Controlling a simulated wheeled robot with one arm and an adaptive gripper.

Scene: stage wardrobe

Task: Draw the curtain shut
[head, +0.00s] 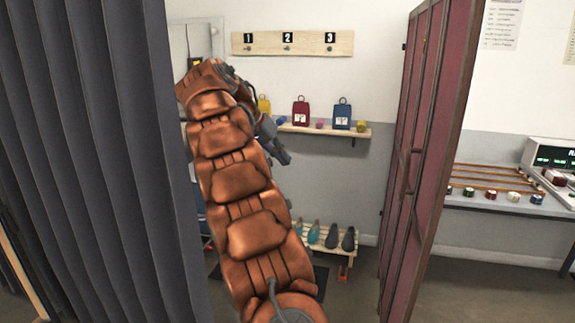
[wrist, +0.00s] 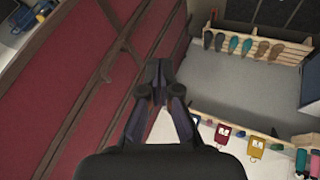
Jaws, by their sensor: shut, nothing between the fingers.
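The dark grey pleated curtain (head: 110,150) hangs at the left of the head view, its right edge beside my orange arm. The opening right of it is uncovered. My gripper (head: 284,157) is shut and empty, in front of the back wall and to the right of the curtain, apart from it. In the wrist view my gripper (wrist: 158,82) shows its fingers together with nothing between them. The curtain cannot be made out in the wrist view. My arm hides part of the alcove behind it.
A red folding panel (head: 430,150) stands right of the opening; it fills the left of the wrist view (wrist: 70,90). A shelf (head: 355,131) with tagged bags, a numbered hook board (head: 265,43) and a shoe rack (head: 325,240) are behind. A counter (head: 510,203) stands at right.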

